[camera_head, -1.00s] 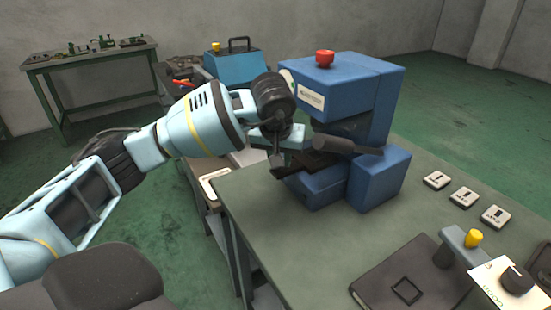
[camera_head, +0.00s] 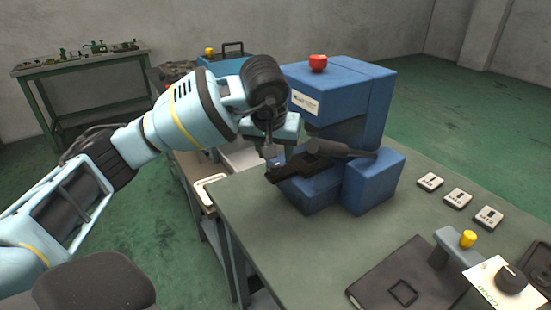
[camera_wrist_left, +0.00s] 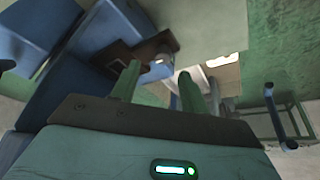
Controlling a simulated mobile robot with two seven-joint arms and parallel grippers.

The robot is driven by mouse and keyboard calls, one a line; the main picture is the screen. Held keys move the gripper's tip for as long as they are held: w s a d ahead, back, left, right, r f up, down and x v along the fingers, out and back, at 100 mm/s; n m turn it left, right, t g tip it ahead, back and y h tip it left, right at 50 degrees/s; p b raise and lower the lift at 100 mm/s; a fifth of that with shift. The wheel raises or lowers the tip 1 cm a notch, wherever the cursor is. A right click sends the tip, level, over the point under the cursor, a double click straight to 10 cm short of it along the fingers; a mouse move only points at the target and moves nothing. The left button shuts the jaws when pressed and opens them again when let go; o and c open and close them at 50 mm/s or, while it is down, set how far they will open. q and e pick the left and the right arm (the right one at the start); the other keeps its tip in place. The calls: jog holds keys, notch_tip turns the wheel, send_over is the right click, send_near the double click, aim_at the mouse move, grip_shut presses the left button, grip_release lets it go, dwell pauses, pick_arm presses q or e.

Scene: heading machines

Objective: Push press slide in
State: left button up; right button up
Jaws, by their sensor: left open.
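The blue press (camera_head: 345,92) stands on the green-topped workbench, with a red button (camera_head: 318,63) on top. Its dark slide (camera_head: 290,170) sticks out at the lower left of the press; it also shows as a brown-black plate in the left wrist view (camera_wrist_left: 112,45). My left gripper (camera_head: 268,150) is at the outer left end of the slide, pointing down. In the left wrist view its two green fingers (camera_wrist_left: 158,85) stand apart with nothing between them, and one finger overlaps the plate; contact cannot be told. My right gripper is out of view.
A dark cylindrical bar (camera_head: 340,149) crosses the press front. The bench's left front is clear.

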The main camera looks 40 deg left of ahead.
pick_arm(q)
jog(key=shift+v, duration=1.65)
